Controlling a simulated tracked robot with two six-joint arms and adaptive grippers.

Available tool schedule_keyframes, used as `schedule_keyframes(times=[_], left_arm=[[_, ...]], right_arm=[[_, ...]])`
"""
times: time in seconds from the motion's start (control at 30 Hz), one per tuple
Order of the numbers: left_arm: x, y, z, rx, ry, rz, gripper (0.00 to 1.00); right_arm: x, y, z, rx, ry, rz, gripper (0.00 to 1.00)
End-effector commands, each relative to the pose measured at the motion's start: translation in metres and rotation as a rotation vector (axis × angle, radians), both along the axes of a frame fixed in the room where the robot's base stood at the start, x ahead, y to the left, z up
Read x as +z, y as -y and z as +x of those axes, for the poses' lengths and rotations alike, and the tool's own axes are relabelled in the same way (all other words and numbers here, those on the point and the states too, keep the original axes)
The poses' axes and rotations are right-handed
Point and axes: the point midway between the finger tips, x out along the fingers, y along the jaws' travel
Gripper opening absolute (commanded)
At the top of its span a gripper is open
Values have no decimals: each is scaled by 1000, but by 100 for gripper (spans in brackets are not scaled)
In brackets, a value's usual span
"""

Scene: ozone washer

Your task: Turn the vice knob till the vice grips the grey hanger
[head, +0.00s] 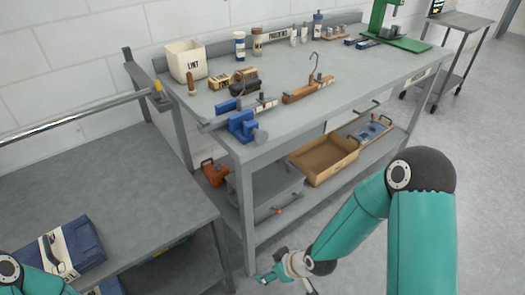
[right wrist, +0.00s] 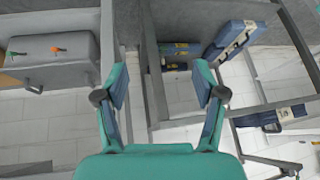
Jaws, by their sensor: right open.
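A blue vice (head: 241,124) is fixed at the near left corner of the grey workbench (head: 330,98). A round grey knob (head: 261,136) shows at its near right side. A grey bar lies by the vice jaws; I cannot tell whether they touch it. A thin grey hook, possibly the hanger, stands up from a wooden block (head: 308,91) to the right of the vice. My right gripper (head: 287,281) is low in front of the bench, well below and apart from the vice. In the right wrist view it (right wrist: 161,82) is open and empty. My left gripper is out of the picture.
A cardboard tray (head: 322,160) and a grey case (head: 268,190) sit on the lower shelf. A white bin (head: 186,61), bottles and boxes stand along the bench's back. A lower table (head: 90,185) with a blue bag (head: 62,250) is at left.

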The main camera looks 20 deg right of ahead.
Motion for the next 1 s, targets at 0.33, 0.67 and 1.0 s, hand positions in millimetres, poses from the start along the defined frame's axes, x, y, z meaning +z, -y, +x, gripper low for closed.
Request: schedule_keyframes(times=[0.33,0.67,1.0], left_arm=[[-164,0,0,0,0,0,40],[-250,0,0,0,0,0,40],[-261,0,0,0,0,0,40]], right_arm=[[122,58,136,966,1091,-955,70],[252,97,100,1481,1325,-2172,70],[280,99,96,-1537,-1225,2400,70]])
